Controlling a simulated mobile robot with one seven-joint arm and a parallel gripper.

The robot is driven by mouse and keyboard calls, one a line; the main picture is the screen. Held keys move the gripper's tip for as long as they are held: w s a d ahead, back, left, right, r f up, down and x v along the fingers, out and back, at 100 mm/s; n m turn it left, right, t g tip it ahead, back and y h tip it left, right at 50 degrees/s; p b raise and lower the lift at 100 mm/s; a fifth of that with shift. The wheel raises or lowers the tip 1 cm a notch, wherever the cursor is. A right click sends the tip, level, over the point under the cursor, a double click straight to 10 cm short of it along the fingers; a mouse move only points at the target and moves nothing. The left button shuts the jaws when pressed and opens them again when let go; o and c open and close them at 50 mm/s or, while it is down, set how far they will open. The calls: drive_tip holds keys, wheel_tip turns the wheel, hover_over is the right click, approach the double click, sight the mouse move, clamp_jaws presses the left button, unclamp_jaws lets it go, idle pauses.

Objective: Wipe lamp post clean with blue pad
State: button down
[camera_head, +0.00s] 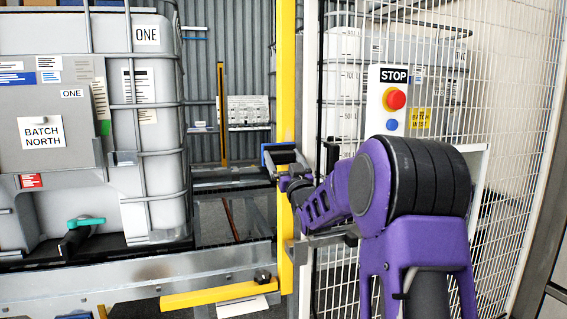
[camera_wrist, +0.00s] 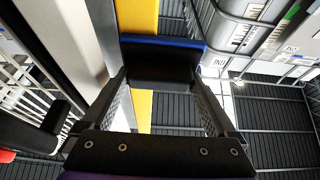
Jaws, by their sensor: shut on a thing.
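The yellow upright post (camera_head: 286,75), which I take to be the lamp post, stands left of the white mesh fence. It also shows in the wrist view (camera_wrist: 138,16), running behind the pad. My gripper (camera_head: 280,160) is shut on the blue pad (camera_head: 265,157), in front of the post at about mid-height. In the wrist view the pad (camera_wrist: 165,42) shows a blue edge and a dark body between the fingertips (camera_wrist: 160,73). The pad hides part of the post. I cannot tell whether it touches the post. No marks on the post are clear.
A caged grey tank with a BATCH NORTH label (camera_head: 43,133) stands left. A metal rail (camera_head: 130,275) and a yellow bar (camera_head: 215,295) run low in front. The STOP box (camera_head: 388,100) and mesh fence (camera_head: 505,150) are close on the right.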

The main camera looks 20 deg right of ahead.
drive_tip(key=shift+r, duration=0.1)
drive_tip(key=shift+r+p, duration=0.6)
drive_tip(key=shift+r, duration=1.55)
drive_tip(key=shift+f+b, duration=0.4)
drive_tip(key=shift+b, duration=0.35)
drive_tip(key=shift+r, duration=0.1)
drive_tip(key=shift+r, duration=0.15)
